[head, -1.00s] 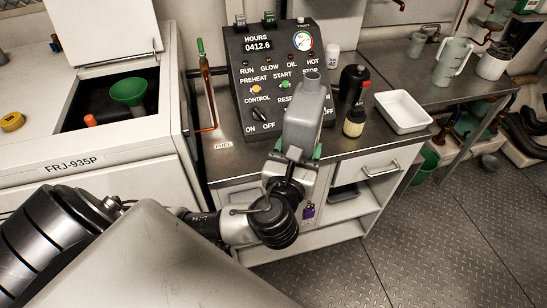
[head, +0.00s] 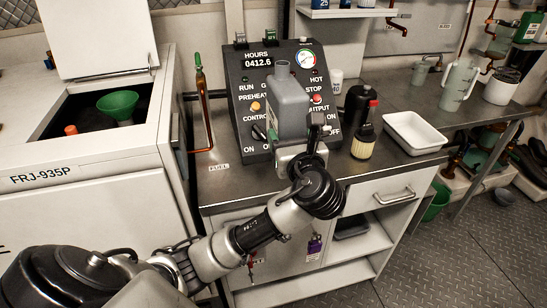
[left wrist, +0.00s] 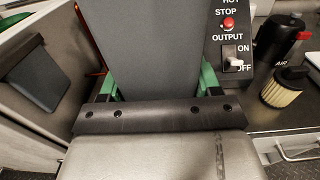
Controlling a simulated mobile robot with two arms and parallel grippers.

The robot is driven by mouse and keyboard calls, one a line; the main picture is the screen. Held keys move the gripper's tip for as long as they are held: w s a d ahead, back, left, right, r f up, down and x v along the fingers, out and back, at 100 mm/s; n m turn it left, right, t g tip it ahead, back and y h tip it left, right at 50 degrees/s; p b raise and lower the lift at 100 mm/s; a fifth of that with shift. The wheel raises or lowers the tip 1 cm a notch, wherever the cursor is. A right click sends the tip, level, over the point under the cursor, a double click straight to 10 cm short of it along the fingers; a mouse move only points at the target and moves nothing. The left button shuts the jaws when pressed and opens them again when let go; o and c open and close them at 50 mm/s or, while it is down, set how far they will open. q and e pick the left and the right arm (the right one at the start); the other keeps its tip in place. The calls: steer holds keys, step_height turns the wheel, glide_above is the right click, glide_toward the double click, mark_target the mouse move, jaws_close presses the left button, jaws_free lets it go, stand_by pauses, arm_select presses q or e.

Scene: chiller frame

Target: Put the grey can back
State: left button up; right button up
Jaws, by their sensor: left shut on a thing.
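The grey can (head: 287,108), with a short spout on top, is upright in front of the black control panel (head: 246,88) and covers part of its buttons. My left gripper (head: 301,146) is shut on the lower part of the can. In the left wrist view the can's flat grey side (left wrist: 150,45) stands between the green fingers of the left gripper (left wrist: 157,88). The can's bottom is hidden by the gripper, so I cannot tell whether it touches the steel counter (head: 228,190). My right gripper is not in view.
A FUEL label (head: 219,167) lies on the clear counter left of the can. A white cabinet with a green funnel (head: 118,105) is at left.

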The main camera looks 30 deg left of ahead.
arm_select(q)
steer(key=a+f, duration=0.2)
steer(key=a, duration=0.1)
steer(key=w+a, duration=0.1)
steer(key=shift+a+f, duration=0.2)
steer(key=shift+f, duration=0.2)
steer(key=shift+f+b, duration=0.45)
steer(key=shift+f, duration=1.55)
steer(key=shift+f, duration=0.3)
steer(key=o, duration=1.4)
steer(key=shift+r, duration=0.3)
steer(key=v, duration=1.2)
